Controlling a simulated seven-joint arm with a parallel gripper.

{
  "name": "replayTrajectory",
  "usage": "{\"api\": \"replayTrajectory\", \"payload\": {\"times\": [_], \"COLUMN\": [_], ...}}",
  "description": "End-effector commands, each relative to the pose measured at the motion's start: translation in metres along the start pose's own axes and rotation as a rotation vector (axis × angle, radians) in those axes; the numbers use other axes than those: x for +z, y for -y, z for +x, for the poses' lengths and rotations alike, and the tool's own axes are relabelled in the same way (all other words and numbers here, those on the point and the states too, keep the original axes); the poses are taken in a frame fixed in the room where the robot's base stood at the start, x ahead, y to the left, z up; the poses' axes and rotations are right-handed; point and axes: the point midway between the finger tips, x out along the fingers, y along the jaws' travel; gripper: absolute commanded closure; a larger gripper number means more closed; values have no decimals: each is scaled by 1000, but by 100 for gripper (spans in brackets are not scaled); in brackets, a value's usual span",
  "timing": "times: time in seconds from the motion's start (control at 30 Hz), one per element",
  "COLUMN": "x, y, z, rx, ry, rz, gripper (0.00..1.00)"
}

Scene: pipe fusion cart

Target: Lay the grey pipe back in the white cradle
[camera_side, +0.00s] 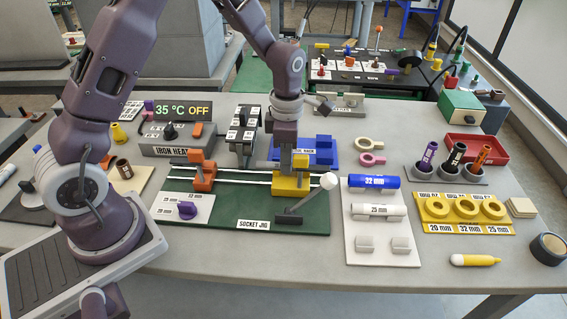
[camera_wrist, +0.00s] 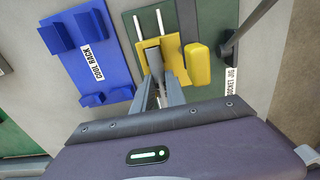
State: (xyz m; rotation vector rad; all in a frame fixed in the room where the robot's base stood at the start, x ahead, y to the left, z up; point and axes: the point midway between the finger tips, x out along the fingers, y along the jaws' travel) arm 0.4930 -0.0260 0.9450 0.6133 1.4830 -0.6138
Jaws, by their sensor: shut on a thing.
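My gripper (camera_side: 286,157) is down at the yellow clamp (camera_side: 291,184) on the green socket jig. Its fingers (camera_wrist: 160,62) reach into the clamp in the wrist view and are shut on what looks like the grey pipe. The white cradle board (camera_side: 378,268) stands right of the jig. It carries a blue 32 mm pipe (camera_side: 374,182) and a white 25 mm pipe (camera_side: 380,211). Its front pair of supports (camera_side: 366,243) is empty.
A lever with a white knob (camera_side: 328,181) rises at the jig's right end, between clamp and cradle. The blue cool rack (camera_side: 322,150) stands behind the clamp. An orange clamp (camera_side: 202,172) sits left on the rails. Yellow ring holders (camera_side: 464,227) lie right of the cradle.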

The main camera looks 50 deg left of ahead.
Motion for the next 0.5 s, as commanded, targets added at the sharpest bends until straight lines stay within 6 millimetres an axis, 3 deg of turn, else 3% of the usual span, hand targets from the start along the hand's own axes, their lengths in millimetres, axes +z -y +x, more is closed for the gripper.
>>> {"api": "replayTrajectory", "payload": {"times": [0.07,0.3,0.5], "x": [1,1,1], "y": [-1,-1,-1], "z": [-9,-70,-105], "rx": [4,6,4], "ry": [3,5,4], "rz": [-1,1,0], "gripper": [100,100,100]}}
